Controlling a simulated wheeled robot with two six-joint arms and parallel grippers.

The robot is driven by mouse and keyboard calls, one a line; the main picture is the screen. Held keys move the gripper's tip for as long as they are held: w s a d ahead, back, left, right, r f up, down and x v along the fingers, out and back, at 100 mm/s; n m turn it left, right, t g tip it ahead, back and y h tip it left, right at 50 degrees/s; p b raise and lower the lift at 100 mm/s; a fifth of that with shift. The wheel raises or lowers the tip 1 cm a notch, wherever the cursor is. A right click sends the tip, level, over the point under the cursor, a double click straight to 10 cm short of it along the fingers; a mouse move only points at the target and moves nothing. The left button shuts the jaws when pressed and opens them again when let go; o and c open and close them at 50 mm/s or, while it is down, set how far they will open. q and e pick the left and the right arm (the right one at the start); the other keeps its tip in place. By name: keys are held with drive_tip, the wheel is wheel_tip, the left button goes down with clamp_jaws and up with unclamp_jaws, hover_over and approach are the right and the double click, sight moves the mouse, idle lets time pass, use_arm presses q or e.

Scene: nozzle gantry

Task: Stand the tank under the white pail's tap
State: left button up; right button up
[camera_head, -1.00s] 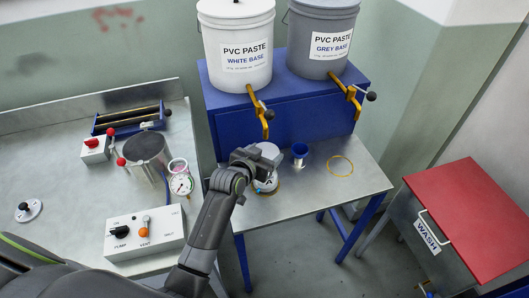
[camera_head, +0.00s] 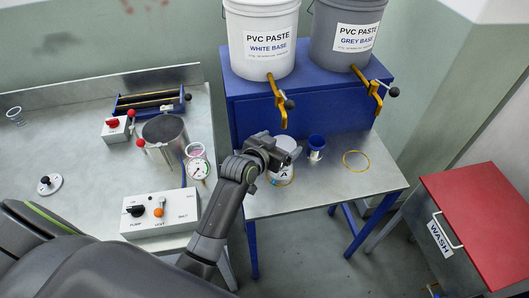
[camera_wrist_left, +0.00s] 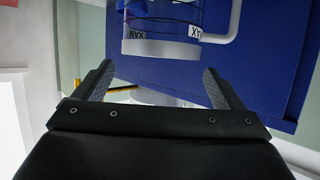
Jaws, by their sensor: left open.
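In the left wrist view the fingers (camera_wrist_left: 158,88) are spread apart. A clear vessel with a white band and MAX marks (camera_wrist_left: 160,47) shows beyond them. I cannot tell whether the fingers touch the tank. My right gripper is out of view.
An empty yellow ring (camera_head: 356,152) lies further right, below the grey pail's (camera_head: 343,38) tap. The blue stand (camera_head: 325,112) rises behind. A pump control box (camera_head: 160,213), metal pot and gauge occupy the left bench.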

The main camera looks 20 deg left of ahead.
use_arm(q)
drive_tip(key=v, duration=1)
drive_tip(key=shift+s+b, duration=0.2)
drive_tip(key=shift+b, duration=0.25)
drive_tip(key=shift+r, duration=0.1)
